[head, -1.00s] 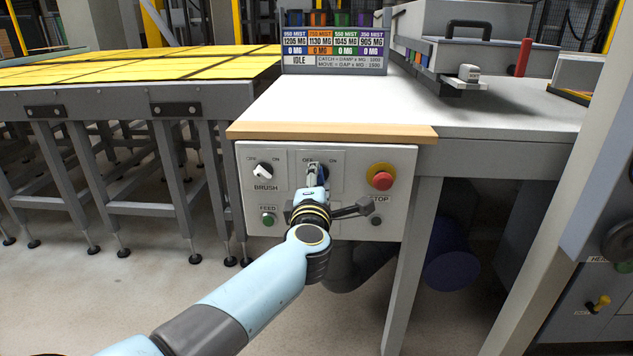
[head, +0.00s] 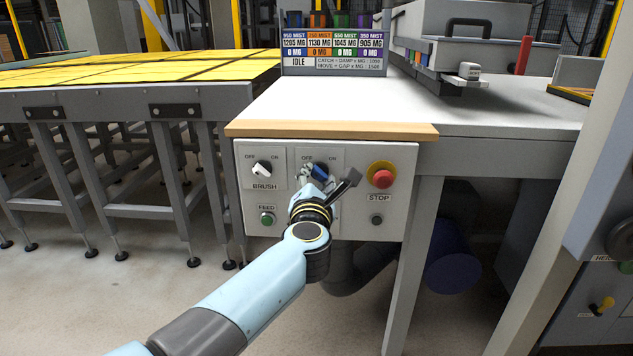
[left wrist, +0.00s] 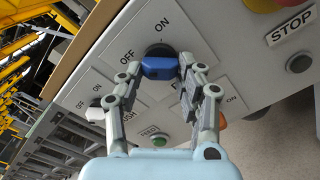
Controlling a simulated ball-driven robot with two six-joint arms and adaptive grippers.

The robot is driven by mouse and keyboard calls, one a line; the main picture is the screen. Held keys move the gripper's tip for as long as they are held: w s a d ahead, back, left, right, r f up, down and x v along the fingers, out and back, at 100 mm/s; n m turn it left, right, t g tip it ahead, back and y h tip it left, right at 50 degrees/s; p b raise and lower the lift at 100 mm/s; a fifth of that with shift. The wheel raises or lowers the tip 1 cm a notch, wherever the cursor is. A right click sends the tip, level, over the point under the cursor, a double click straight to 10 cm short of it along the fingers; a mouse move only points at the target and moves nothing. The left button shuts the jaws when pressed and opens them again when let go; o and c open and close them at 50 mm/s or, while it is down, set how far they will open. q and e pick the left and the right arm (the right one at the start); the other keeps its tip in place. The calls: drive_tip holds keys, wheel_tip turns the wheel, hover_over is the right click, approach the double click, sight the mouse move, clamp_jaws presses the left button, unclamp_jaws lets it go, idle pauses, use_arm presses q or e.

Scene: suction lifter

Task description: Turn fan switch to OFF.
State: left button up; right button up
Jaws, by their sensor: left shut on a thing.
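The fan switch is a blue knob (head: 319,171) on the grey control panel (head: 395,220), below OFF and ON labels. My left gripper (head: 314,180) reaches up to it from below, and its fingers and wrist hide part of the knob and any name under it. In the left wrist view the blue knob (left wrist: 160,68) sits between the two fingertips (left wrist: 160,74), and the gripper is shut on it. There the knob lies level in the picture, one end toward the OFF label (left wrist: 127,57). My right gripper is not in view.
Left of it is the white BRUSH knob (head: 262,168), with the green FEED button (head: 267,219) below. The red STOP button (head: 382,178) is close on the right. A wooden table edge (head: 330,130) overhangs the panel.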

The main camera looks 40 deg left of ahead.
use_arm(q)
drive_tip(key=shift+f, duration=0.15)
drive_tip(key=o, duration=1.2)
drive_tip(key=shift+c, duration=0.2)
drive_tip(key=shift+s+d, duration=0.1)
drive_tip(key=v, duration=0.7)
drive_tip(key=shift+s+d, duration=0.1)
drive_tip(key=shift+s, duration=0.05)
